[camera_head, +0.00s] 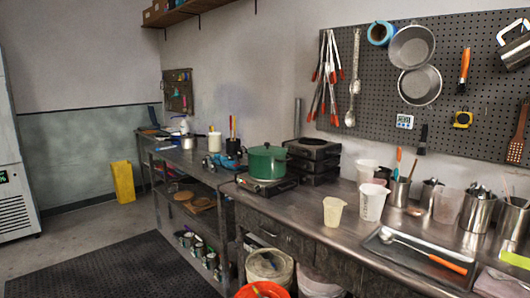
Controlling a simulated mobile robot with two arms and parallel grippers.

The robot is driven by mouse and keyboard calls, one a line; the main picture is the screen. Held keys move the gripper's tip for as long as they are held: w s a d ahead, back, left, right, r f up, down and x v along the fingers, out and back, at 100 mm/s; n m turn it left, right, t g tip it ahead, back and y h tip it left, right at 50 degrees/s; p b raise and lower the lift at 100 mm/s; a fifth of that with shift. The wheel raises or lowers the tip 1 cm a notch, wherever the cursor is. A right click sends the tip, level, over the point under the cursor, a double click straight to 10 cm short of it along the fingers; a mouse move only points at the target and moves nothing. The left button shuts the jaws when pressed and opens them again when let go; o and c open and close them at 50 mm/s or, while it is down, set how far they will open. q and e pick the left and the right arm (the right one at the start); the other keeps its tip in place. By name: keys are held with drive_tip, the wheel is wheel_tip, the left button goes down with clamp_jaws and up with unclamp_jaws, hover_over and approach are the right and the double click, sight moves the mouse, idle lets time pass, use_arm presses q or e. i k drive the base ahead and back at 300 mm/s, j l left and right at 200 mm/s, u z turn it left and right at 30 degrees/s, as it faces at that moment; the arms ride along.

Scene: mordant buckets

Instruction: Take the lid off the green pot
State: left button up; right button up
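The green pot (267,165) stands upright on a small black burner (266,185) on the metal counter, near the middle of the view. A green lid (267,151) sits on top of the pot. Neither of my grippers shows in the head view.
Stacked black burners (314,160) stand close behind and right of the pot. White measuring jugs (373,201) and a metal tray (418,255) with an orange-handled ladle are to the right. An orange bucket (262,290) and the shelf unit are below. The dark floor mat (120,272) is clear.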

sight(267, 150)
drive_tip(key=i+j+z, duration=0.35)
drive_tip(key=i+j, duration=1.1)
drive_tip(key=k+j, duration=0.05)
drive_tip(key=j, duration=0.05)
